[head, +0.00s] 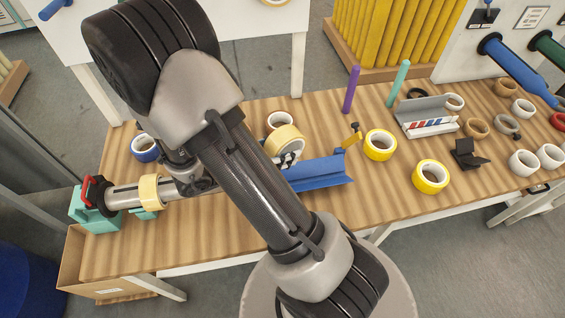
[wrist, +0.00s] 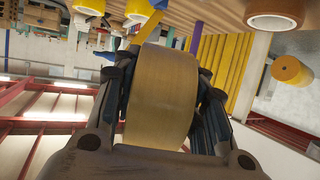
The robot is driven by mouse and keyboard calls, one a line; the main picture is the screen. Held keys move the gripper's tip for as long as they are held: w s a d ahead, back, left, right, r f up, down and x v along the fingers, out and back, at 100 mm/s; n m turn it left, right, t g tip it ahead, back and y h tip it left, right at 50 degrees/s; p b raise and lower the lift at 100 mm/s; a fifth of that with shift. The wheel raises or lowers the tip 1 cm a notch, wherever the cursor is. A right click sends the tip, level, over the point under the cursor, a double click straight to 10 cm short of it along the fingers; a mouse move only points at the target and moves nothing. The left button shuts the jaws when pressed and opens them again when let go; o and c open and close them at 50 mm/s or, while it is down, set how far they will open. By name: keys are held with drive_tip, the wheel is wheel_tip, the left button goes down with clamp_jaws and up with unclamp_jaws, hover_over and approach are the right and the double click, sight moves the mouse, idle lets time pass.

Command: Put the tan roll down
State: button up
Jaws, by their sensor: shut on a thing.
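The tan roll (head: 285,137) is in my gripper (head: 289,158), over the middle of the wooden table (head: 215,235). In the wrist view the tan roll (wrist: 160,97) fills the space between the two dark fingers of my gripper (wrist: 165,85), which are shut on it from both sides. I cannot tell whether the roll touches the table. Part of my arm crosses the head view and hides the table and things behind it.
A blue angled holder (head: 318,174) lies just right of my gripper. A white-cored brown roll (head: 279,119) is close behind the held roll. Yellow rolls (head: 380,145) stand to the right. A spindle with a cream roll (head: 150,190) is at left. The front table strip is clear.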

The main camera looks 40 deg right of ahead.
drive_tip(key=shift+f+b, duration=0.8)
drive_tip(key=shift+f, duration=1.25)
drive_tip(key=shift+f, duration=0.45)
drive_tip(key=o, duration=1.2)
drive_tip(key=shift+c, duration=0.2)
drive_tip(key=shift+r, duration=0.6)
drive_tip(key=p+v, duration=0.4)
drive_tip(key=v, duration=0.8)
drive_tip(key=shift+f, duration=0.2)
